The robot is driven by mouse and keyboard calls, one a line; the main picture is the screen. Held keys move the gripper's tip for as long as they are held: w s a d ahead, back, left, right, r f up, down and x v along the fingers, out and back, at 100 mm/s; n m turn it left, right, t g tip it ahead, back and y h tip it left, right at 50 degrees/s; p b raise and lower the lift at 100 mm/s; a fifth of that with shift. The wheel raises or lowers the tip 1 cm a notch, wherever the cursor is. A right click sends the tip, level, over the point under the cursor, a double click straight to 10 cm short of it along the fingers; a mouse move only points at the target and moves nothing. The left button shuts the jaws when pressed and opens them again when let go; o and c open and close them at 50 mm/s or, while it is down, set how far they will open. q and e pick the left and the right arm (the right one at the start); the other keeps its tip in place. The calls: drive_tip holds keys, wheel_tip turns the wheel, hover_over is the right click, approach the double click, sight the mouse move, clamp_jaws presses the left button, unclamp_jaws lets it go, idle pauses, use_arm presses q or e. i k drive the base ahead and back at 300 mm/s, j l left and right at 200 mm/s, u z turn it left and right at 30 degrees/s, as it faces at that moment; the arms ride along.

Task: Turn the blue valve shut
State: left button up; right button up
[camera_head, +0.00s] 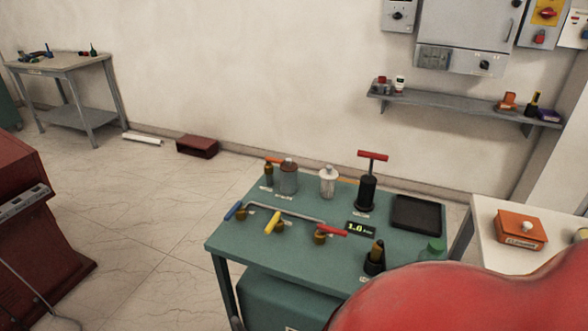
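The blue valve (234,211) is at the left front of the green table. Its blue lever slants toward the table's left edge, beside a brass-coloured valve body (247,212). Two similar valves stand to its right along the same grey pipe (290,215), one with a yellow lever (272,222) and one with a red lever (331,230). Neither of my grippers shows in the head view. I cannot tell from the picture whether the blue valve is open or shut.
The green table (222,243) also holds a black hand pump with a red T-handle (372,156), a display reading 1.0 (360,228), a black tray (416,212) and several jars. A large red rounded surface (470,295) hides the lower right. The floor (150,215) left of the table is clear.

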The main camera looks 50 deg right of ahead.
sight(237, 206)
drive_tip(key=z, duration=1.05)
drive_tip(key=i+j+u, duration=0.1)
drive_tip(key=j, duration=0.3)
drive_tip(key=i+j+u, duration=0.15)
drive_tip(key=i+j, duration=0.15)
drive_tip(key=i+j+u, duration=0.1)
drive_tip(key=j, duration=0.4)
drive_tip(key=i, duration=0.1)
